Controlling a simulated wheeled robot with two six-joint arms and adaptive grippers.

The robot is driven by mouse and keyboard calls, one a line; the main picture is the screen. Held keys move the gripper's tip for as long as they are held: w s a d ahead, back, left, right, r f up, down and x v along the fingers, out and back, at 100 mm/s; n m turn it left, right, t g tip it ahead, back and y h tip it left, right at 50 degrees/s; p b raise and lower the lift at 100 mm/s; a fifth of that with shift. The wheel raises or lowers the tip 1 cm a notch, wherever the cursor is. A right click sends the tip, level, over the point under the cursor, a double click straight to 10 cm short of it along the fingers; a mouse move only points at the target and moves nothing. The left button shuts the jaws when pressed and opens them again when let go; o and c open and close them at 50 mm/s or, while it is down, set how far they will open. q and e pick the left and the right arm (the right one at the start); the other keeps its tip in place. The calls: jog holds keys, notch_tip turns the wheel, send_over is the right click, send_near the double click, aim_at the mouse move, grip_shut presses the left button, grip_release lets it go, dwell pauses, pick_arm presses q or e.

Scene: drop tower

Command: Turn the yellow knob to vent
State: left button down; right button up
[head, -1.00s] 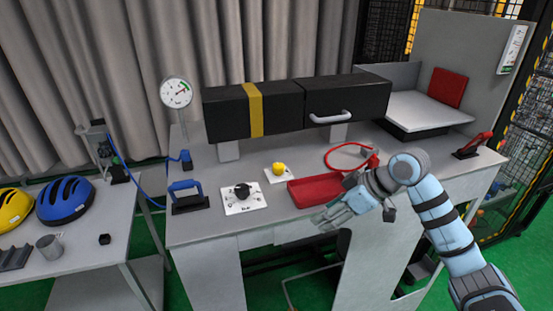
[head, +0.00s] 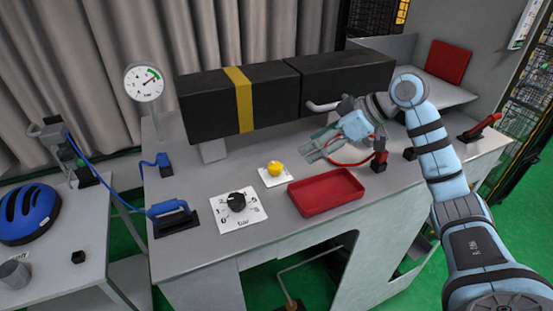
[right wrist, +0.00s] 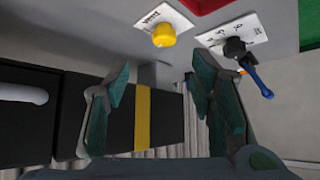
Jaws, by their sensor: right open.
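The yellow knob (head: 276,169) sits on a small white plate on the grey bench, between the black dial and the red tray. In the right wrist view the yellow knob (right wrist: 164,35) is at the top, beside lettering on its plate that seems to read "vent". My right gripper (head: 306,152) is open and empty, above the bench to the right of the knob and apart from it. Its two fingers (right wrist: 160,105) show spread in the right wrist view, with the knob beyond them. My left gripper is in neither view.
A black box (head: 240,98) with a yellow band stands behind the knob. A black dial (head: 236,200) is at front left, a red tray (head: 325,204) at front right. A gauge (head: 144,82) and a blue handle (head: 168,208) stand left. A red hose (head: 350,163) lies near my gripper.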

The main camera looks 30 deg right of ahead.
aim_at(276, 165)
jog(key=w+a+f, duration=0.1)
jog(key=a+f, duration=0.1)
jog(key=w+a+f+p, duration=0.1)
jog(key=a+f, duration=0.1)
jog(key=shift+w, duration=0.15)
jog(key=x, duration=0.4)
jog(key=w+x, duration=0.1)
jog(key=x, duration=0.1)
jog(key=shift+d+r, duration=0.15)
jog(key=shift+d, duration=0.15)
jog(key=shift+a+f, duration=0.1)
jog(key=shift+f, duration=0.15)
jog(key=shift+s, duration=0.25)
jog(key=shift+c, duration=0.6)
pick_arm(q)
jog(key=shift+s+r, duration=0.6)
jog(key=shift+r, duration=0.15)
pick_arm(e)
jog(key=shift+w, duration=0.1)
jog(key=c, duration=1)
